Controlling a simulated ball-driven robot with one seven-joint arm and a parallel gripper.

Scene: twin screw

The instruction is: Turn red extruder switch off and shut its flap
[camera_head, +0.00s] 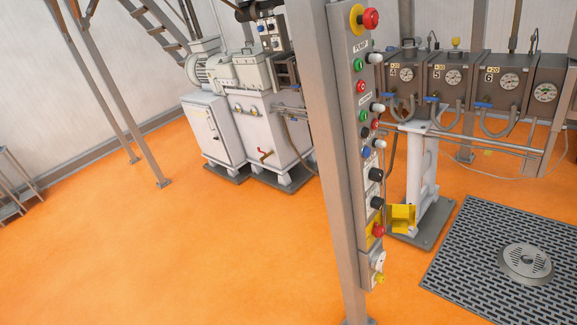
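A tall narrow grey control panel (358,130) on a post stands right of centre, seen at a steep angle. Low on it, a red switch (378,230) sits on a yellow plate. A yellow flap (402,218) sticks out to the right beside this switch and appears open. The switch's label and exact position are too small to read. My gripper is not in view, so its state and its distance from the panel do not show.
A red emergency button (371,19) tops the panel, with several buttons and knobs below. Grey machine boxes with gauges (453,76) stand behind at right. A floor grate (480,265) lies at lower right. Orange floor (200,260) is clear at left.

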